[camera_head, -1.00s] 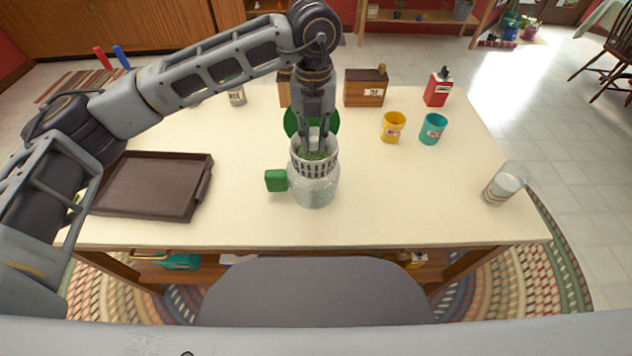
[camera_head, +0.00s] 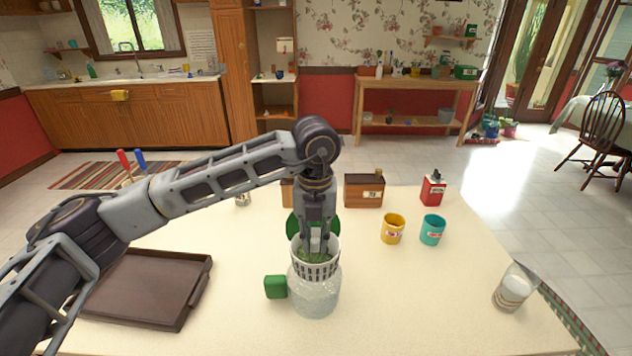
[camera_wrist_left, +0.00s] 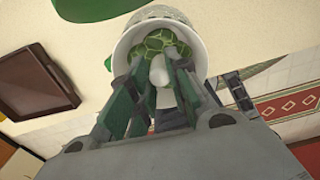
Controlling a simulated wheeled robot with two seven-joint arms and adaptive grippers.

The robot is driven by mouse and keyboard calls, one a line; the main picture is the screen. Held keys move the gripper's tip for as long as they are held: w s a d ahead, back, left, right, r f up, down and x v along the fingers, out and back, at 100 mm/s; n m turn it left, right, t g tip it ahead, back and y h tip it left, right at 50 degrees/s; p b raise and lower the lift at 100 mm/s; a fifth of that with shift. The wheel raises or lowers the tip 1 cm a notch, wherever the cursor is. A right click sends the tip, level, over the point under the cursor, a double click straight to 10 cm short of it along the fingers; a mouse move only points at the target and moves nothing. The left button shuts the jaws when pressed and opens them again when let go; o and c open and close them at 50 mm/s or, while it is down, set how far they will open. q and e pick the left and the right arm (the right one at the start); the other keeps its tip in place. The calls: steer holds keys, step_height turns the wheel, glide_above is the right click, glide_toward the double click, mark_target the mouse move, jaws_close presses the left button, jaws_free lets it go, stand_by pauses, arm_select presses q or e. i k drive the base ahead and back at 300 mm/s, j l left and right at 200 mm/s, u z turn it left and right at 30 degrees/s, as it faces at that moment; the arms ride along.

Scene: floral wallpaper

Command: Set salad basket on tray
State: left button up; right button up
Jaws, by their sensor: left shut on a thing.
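The white slotted salad basket (camera_head: 331,268), with green leaves inside, sits upright in the top of a clear container (camera_head: 315,298) on the table. My left gripper (camera_head: 316,246) reaches down into it from above and is shut on it. In the left wrist view the basket (camera_wrist_left: 126,44) surrounds the fingertips, with green leaf pieces between and behind them. The dark brown tray (camera_head: 150,290) lies on the table to the left of the container, partly behind my left arm. It also shows in the left wrist view (camera_wrist_left: 32,82). My right gripper is not in view.
A green block (camera_head: 275,287) is at the container's left side, and a green round piece (camera_head: 294,226) is behind the basket. Yellow (camera_head: 393,230) and teal (camera_head: 432,231) cups stand to the right, a glass (camera_head: 514,288) farther right. Wooden box (camera_head: 363,191) at the back.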

mark_target(140, 295)
steer(key=k, duration=1)
